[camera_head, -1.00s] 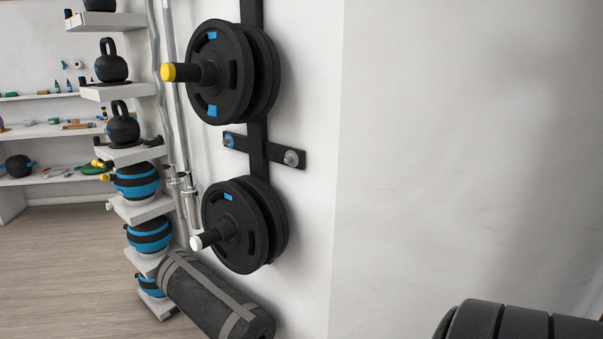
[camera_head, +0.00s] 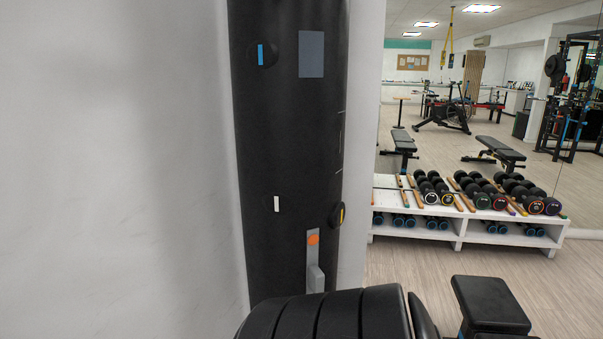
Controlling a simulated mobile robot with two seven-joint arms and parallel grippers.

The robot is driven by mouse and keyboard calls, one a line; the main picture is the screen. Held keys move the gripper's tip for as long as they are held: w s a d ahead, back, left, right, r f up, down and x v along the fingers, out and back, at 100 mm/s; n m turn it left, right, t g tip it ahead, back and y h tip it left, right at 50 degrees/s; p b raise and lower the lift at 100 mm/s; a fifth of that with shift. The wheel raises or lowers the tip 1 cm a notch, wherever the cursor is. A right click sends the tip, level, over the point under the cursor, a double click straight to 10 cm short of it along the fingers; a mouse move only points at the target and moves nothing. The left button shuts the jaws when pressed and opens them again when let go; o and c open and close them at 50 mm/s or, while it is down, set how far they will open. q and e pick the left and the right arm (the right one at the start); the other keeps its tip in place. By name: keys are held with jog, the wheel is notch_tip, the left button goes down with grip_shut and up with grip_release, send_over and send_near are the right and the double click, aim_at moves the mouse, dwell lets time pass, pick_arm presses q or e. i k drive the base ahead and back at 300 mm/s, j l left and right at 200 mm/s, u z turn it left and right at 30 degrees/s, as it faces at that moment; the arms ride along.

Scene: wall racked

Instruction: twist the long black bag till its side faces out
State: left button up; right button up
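A tall black upright shape (camera_head: 275,140) fills the middle of the head view against the white wall. It carries a grey rectangle, a blue mark, thin white marks and a grey strip with an orange spot. I cannot tell whether it is a bag or a wall panel. Its top is out of the picture and its foot is hidden behind black ribbed discs. The long dark bag with grey straps, which lay slanted by the wall earlier, is not in this view. Neither of my grippers is in view.
Black ribbed discs (camera_head: 330,318) stand in a row at the bottom, with a black padded block (camera_head: 490,303) to their right. A white shelf (camera_head: 410,232) holds several dumbbells. Behind it, open wooden floor (camera_head: 430,148) has benches (camera_head: 492,152).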

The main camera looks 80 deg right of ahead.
aim_at(289, 119)
jog(key=j+z, duration=0.15)
jog(key=z, duration=2.4)
